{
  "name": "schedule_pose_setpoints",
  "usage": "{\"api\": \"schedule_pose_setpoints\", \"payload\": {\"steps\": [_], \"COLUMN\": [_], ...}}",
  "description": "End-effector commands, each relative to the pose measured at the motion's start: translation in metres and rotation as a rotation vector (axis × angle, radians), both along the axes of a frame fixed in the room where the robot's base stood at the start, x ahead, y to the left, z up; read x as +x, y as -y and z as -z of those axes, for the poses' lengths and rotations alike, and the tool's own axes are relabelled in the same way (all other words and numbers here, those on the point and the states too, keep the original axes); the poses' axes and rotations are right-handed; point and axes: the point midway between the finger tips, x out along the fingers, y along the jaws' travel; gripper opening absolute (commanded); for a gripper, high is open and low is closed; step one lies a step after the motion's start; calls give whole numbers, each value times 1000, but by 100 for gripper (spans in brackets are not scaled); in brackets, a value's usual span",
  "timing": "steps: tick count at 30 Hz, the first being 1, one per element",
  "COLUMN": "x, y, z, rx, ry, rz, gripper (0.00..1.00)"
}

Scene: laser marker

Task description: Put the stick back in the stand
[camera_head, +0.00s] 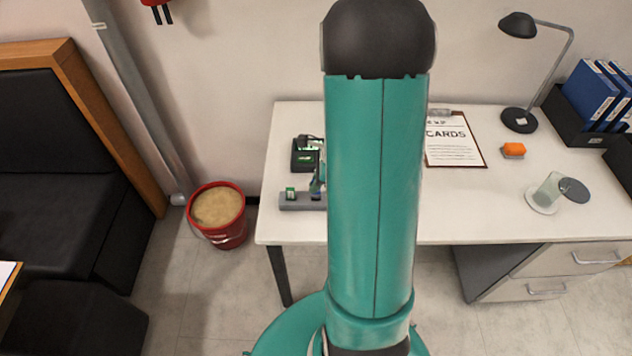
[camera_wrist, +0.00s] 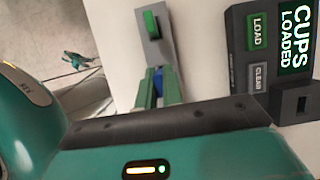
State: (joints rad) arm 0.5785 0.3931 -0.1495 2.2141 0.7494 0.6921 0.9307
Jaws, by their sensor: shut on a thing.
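The stand is a small grey block (camera_head: 302,202) near the left front of the white table. A green piece (camera_head: 290,193) is at its left end. In the wrist view the stand (camera_wrist: 160,52) runs up from my fingers, with the green piece (camera_wrist: 151,24) at its far end. My gripper (camera_wrist: 158,88) is shut on a blue stick (camera_wrist: 157,77), which is mostly hidden between the green fingers. In the head view the stick (camera_head: 315,187) is at the stand's right end, partly behind my arm. I cannot tell whether its lower end is inside the stand or just above it.
A black device (camera_wrist: 290,60) marked "CUPS LOADED" is close to the right of my gripper. A red bucket (camera_head: 218,232) is on the floor left of the table.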

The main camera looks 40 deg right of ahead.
Motion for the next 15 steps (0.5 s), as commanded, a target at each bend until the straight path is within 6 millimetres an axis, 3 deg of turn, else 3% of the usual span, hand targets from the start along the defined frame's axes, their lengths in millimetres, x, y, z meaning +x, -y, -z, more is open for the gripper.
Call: {"api": "schedule_pose_setpoints", "payload": {"steps": [15], "x": [0], "y": [0], "z": [4], "rx": [0], "ry": [0], "rz": [1], "gripper": [0]}}
